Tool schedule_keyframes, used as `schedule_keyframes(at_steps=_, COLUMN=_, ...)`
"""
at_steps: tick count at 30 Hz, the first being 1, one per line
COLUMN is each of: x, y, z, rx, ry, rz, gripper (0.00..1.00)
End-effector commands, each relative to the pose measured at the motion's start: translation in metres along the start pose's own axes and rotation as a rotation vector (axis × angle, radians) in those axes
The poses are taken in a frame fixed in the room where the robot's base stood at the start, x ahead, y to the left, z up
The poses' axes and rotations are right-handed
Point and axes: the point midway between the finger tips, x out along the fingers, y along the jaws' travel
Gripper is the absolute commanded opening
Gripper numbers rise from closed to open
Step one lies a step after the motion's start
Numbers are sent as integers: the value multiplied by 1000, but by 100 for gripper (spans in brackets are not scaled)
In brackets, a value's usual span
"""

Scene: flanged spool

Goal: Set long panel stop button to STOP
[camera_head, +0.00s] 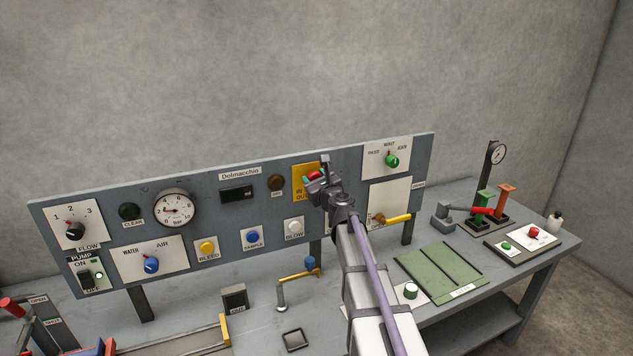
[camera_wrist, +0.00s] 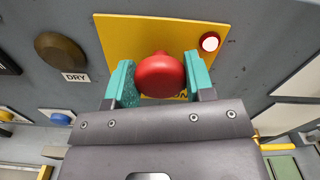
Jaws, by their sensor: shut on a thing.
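The long panel (camera_head: 150,212) stands upright along the back of the bench. On it is a yellow plate (camera_head: 298,183), which fills the upper middle of the wrist view (camera_wrist: 112,37). The red mushroom stop button (camera_wrist: 161,76) sits on this plate. My gripper (camera_wrist: 160,80) is at the button, with one teal finger on each side of its red head, shut on it. In the head view my gripper (camera_head: 318,178) covers most of the button and part of the plate. The plate's lettering is mostly hidden by the button and fingers.
A lit red lamp (camera_wrist: 209,42) is at the plate's upper right. A brown DRY button (camera_wrist: 61,53) is to the left. A green-knobbed selector (camera_head: 391,160) and a yellow-handled lever (camera_head: 397,218) are to the right. A white BLOW button (camera_head: 293,226) is below.

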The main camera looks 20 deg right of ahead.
Motion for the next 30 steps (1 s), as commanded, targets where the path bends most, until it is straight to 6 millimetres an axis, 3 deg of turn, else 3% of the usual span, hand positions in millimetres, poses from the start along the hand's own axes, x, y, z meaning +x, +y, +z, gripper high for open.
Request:
schedule_keyframes(at_steps=1, x=2, y=-1, z=1, rx=1, ry=0, rz=0, gripper=6)
schedule_keyframes(at_steps=2, x=2, y=-1, z=1, rx=2, ry=0, rz=0, gripper=50)
schedule_keyframes(at_steps=9, x=1, y=-1, z=1, rx=1, ry=0, rz=0, gripper=73)
schedule_keyframes(at_steps=20, x=-8, y=0, z=0, rx=1, ry=0, rz=-1, gripper=75)
schedule_keyframes(at_steps=23, x=-25, y=0, z=1, rx=1, ry=0, rz=-1, gripper=75)
schedule_keyframes(at_steps=30, x=-86, y=1, z=1, rx=1, ry=0, rz=-2, gripper=75)
